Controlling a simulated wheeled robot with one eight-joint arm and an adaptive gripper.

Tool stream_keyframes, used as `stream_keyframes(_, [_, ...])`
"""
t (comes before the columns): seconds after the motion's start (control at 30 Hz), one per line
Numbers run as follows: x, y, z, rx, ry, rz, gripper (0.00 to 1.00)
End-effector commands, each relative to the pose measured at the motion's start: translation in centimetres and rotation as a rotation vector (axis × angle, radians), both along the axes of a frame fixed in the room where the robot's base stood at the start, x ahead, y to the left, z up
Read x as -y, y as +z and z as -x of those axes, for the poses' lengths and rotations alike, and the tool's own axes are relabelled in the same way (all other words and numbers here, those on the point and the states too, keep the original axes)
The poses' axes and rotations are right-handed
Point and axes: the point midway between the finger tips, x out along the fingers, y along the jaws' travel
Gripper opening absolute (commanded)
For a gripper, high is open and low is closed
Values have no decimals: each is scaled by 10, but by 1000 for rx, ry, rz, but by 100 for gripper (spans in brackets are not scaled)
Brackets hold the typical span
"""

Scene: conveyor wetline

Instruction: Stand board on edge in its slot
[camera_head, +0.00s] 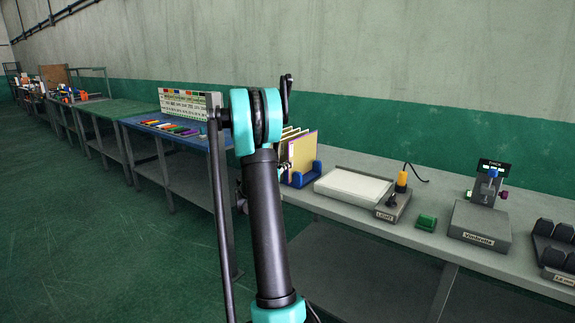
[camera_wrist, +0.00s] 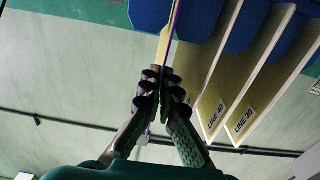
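A yellowish board (camera_head: 303,152) with a purple edge stands upright on edge at the near end of the blue slotted rack (camera_head: 304,177). In the wrist view the board (camera_wrist: 174,30) is seen almost edge-on, its thin purple-lined edge running down between my fingertips. My gripper (camera_wrist: 163,88) is shut on this board's edge. The rack's blue dividers (camera_wrist: 199,18) show at the top of the wrist view, on both sides of the board. In the head view my arm hides most of the gripper and part of the rack.
Other boards labelled LINE 40 (camera_wrist: 216,108) and LINE 30 (camera_wrist: 243,118) stand close beside the held one.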

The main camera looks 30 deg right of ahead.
Motion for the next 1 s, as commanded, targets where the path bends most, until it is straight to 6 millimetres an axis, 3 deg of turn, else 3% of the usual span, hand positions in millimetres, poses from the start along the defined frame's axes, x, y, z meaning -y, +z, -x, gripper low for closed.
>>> stream_keyframes(0.13, [0, -3, 0, 0, 0, 0, 0])
stream_keyframes(0.27, [0, -3, 0, 0, 0, 0, 16])
stream_keyframes(0.67, [-2, -3, 1, 0, 0, 0, 16])
stream_keyframes(1.0, [-19, -3, 7, 0, 2, 0, 16])
